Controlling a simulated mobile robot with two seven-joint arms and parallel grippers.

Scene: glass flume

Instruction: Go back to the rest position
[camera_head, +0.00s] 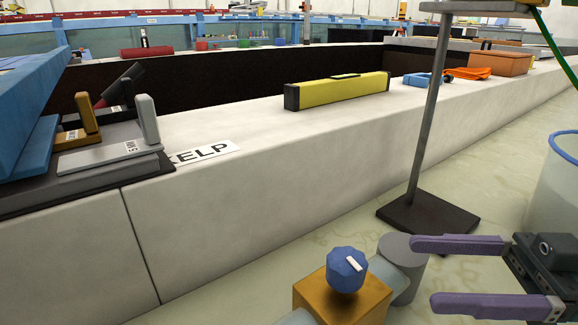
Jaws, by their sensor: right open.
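My right gripper (424,273) is at the lower right of the head view. Its two purple fingers point left and are spread wide apart, with nothing held between them. Its dark body is cut off by the right edge of the picture. A brass valve block (345,298) with a blue faceted knob (347,270) is just left of the fingertips. A grey cylinder (403,252) stands behind the block, close to the upper finger in the picture. My left gripper is out of view.
A dark stand base (428,214) with a tall grey post stands beyond the gripper. A glass-like tub (556,190) is at the right edge. A pale ledge (270,182) bears a yellow level (338,90), bookend-like holders (148,120) and an orange box (500,63). Pale floor shows between ledge and valve.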

